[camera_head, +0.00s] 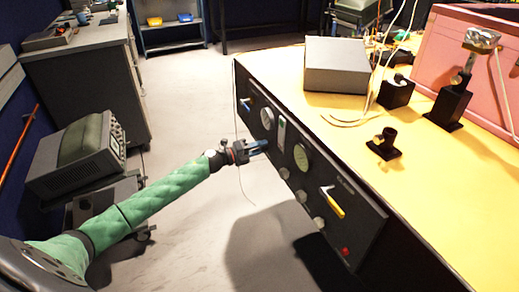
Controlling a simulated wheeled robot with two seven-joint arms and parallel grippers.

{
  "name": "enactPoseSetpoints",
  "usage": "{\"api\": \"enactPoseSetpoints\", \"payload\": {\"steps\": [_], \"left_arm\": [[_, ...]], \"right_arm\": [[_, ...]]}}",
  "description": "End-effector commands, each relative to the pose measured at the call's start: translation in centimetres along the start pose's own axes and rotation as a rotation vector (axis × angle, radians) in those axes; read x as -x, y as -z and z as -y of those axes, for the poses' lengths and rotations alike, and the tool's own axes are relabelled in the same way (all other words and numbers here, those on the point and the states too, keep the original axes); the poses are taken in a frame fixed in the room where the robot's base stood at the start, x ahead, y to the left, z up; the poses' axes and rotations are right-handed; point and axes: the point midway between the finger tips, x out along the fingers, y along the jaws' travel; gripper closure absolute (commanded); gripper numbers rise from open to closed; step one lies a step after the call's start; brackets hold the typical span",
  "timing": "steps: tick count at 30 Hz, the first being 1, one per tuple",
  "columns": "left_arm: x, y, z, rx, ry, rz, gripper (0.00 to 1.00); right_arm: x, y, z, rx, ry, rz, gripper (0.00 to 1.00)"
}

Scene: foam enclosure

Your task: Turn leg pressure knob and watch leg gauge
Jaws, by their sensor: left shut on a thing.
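A dark control panel (362,226) forms the front face of the yellow-topped table. It carries a round gauge (301,157) in the middle and another round gauge (267,118) further left. Their needles and labels are too small to read. Several pale knobs run along the lower panel, one of them a pale knob (284,173) just right of my fingers. My left gripper (259,147) reaches in from the left on the green-sleeved arm. Its blue fingers are at the panel, below and between the gauges, shut on a knob that they mostly hide. My right gripper is out of view.
The panel also has a yellow-handled lever (333,205), a blue lever (244,104) and a red button (346,251). A grey box (336,65), black mounts (385,145) and a pink foam enclosure (465,70) stand on the tabletop. Open floor lies left of the table.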

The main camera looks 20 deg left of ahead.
Motion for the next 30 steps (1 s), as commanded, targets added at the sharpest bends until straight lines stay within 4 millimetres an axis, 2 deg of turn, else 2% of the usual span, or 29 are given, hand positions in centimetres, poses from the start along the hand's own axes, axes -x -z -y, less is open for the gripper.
{"api": "enactPoseSetpoints", "payload": {"steps": [9, 10, 13, 23, 30], "left_arm": [[0.0, 0.3, -0.3, 0.001, -0.003, -0.004, 0.89], [0.0, 0.3, -0.3, 0.001, -0.003, -0.004, 0.64], [0.0, 0.2, -0.2, 0.001, -0.002, -0.003, 0.44], [0.2, 0.1, -0.1, 0.001, -0.001, -0.001, 0.44], [2.5, 0.1, -0.3, 0.0, -0.004, -0.001, 0.44]], "right_arm": [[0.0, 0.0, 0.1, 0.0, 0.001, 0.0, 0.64], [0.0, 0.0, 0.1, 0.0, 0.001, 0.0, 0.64], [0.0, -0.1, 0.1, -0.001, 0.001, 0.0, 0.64], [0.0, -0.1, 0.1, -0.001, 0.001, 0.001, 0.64], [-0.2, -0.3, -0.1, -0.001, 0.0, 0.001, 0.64]]}}
